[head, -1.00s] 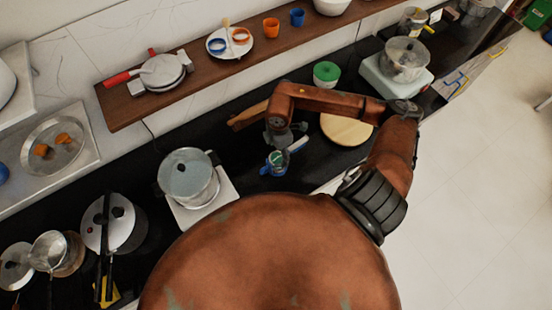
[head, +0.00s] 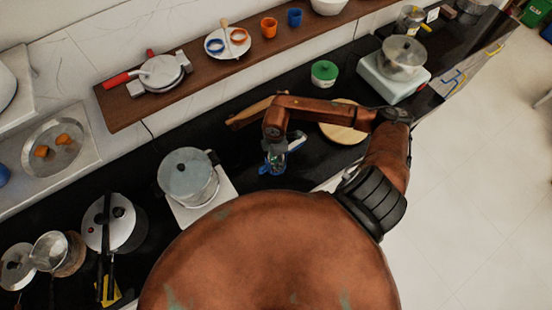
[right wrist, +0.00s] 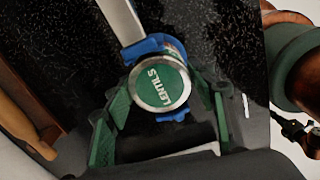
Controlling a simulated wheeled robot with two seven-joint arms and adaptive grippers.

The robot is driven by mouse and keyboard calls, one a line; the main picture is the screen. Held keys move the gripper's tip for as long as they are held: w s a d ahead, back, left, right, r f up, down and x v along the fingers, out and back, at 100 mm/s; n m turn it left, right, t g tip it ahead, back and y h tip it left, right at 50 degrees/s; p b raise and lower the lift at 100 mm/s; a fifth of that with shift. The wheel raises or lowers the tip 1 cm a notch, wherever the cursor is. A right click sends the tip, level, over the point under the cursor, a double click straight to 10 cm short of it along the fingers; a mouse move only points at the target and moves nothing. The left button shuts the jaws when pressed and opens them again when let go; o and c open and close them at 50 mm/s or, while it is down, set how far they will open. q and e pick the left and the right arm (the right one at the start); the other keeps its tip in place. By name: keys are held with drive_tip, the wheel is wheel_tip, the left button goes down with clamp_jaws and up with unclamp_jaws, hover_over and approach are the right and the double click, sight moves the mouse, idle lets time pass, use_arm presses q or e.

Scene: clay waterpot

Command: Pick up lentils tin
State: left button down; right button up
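The lentils tin (right wrist: 160,84) shows in the right wrist view as a round lid with a green label reading LENTILS and a silver rim. It stands upright on the black counter. My right gripper (right wrist: 161,92) is open, with one green finger on each side of the tin; whether the fingers touch it I cannot tell. In the head view my right gripper (head: 275,147) is low over the counter and mostly hides the tin. My left gripper is not in view.
A blue item with a pale flat strip (right wrist: 120,20) lies close by the tin. A pot on a white base (head: 188,177) stands to the left, a wooden board (head: 345,130) to the right. A green-lidded container (head: 324,72) is behind. A shelf (head: 195,65) runs above.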

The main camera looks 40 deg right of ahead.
drive_tip(key=c, duration=0.9)
